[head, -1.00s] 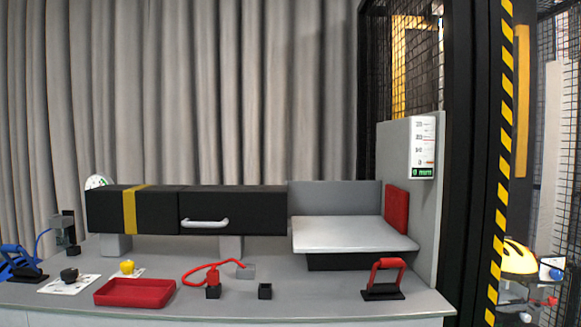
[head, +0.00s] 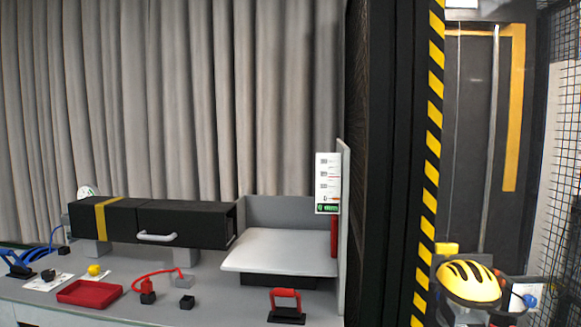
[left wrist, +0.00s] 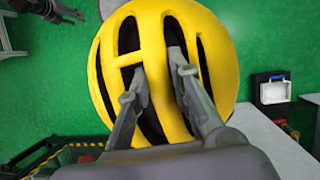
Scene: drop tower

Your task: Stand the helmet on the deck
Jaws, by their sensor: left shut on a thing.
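A yellow helmet with dark vent slots (left wrist: 152,35) fills the middle of the left wrist view. My left gripper (left wrist: 157,66) is shut on it, its grey fingers reaching over the shell into the vents; their tips are partly hidden there. Green floor shows around the helmet. In the head view a yellow helmet (head: 462,279) shows at lower right, beside the striped post; I cannot tell the fingers there. A pale flat slab (head: 280,250) on the bench may be the deck; it looks bare.
The striped post (head: 428,190) stands between bench and helmet.

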